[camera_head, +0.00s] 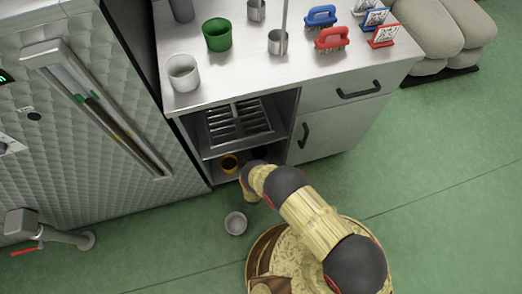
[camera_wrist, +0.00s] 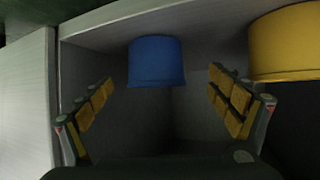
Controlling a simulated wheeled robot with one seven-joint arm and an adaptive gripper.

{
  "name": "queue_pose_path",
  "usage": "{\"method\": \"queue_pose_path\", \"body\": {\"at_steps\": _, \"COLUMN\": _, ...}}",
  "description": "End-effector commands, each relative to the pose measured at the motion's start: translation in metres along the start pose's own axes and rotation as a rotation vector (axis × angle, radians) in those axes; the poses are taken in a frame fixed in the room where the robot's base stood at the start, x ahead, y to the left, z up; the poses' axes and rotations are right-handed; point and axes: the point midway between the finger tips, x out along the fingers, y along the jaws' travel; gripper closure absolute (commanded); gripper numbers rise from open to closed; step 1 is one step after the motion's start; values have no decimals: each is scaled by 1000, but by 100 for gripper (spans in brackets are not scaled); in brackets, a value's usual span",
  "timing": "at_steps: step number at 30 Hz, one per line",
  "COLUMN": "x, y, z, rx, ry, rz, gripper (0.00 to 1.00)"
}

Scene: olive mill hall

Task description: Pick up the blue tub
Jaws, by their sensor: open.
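The blue tub (camera_wrist: 156,62) stands inside a dim cabinet compartment in the wrist view, ahead of and between the two fingers. My gripper (camera_wrist: 160,92) is open and empty, with yellow padded fingers spread wider than the tub. The tub lies a little beyond the fingertips, not touching them as far as I can tell. In the head view my arm reaches to the low opening of the steel cabinet (camera_head: 349,124). There my gripper and the blue tub are hidden or too dark to make out.
A slatted shelf (camera_head: 240,122) lies above. The countertop holds a green tub (camera_head: 217,34), a white tub (camera_head: 183,72) and brushes (camera_head: 331,39). A grey bowl (camera_head: 235,223) is on the floor.

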Motion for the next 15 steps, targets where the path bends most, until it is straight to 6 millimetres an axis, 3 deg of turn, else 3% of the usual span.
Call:
{"method": "queue_pose_path", "body": {"at_steps": 3, "x": -2, "y": 4, "z": -19, "rx": 2, "ry": 74, "rz": 10, "gripper": 8}}
{"method": "queue_pose_path", "body": {"at_steps": 6, "x": 2, "y": 3, "z": -26, "rx": 2, "ry": 99, "rz": 10, "gripper": 8}}
{"method": "queue_pose_path", "body": {"at_steps": 15, "x": 28, "y": 4, "z": -26, "rx": 2, "ry": 99, "rz": 9, "gripper": 8}}
